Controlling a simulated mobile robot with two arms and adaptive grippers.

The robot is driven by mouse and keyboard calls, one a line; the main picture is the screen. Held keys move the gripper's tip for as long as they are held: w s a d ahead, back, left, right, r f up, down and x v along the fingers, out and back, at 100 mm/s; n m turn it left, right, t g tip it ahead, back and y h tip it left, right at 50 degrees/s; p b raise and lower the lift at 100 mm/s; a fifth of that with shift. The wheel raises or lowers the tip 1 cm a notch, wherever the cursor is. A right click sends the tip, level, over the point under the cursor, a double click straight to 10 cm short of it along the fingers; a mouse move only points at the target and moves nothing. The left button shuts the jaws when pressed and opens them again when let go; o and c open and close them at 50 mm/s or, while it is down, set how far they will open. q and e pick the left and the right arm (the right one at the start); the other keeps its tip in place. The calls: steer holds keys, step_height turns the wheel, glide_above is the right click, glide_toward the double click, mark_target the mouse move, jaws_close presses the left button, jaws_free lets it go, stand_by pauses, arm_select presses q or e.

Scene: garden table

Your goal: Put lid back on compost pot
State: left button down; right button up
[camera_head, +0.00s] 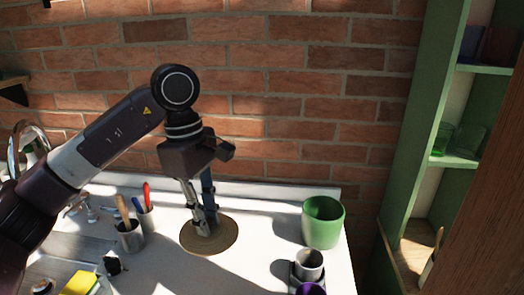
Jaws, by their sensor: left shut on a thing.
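The lid, a flat round brown disc (224,240), is at the middle of the white table. My left gripper (205,224) reaches straight down onto the middle of the lid and is shut on it. The fingers cover the point of grip, so I cannot see what part they hold. I cannot tell whether the lid rests on the table or is slightly raised. The compost pot, a green round pot (323,224), stands upright to the right of the lid, apart from it, with its top open. My right gripper is not in view.
Two metal cups with tools, a nearer one (130,238) and one behind (147,220), stand left of the lid. A grey cup (309,262) and a purple one (311,289) stand in front of the pot. A yellow sponge (80,283) lies front left. Green shelves (402,150) rise at right.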

arm_select(q)
steer(key=s+a+f+m+g+y, duration=0.1)
steer(key=s+a+f+m, duration=0.3)
steer(key=s+f+m, duration=0.5)
steer(key=shift+s+f+m, duration=0.35)
steer(key=shift+f+m, duration=0.05)
steer(key=shift+m, duration=2.5)
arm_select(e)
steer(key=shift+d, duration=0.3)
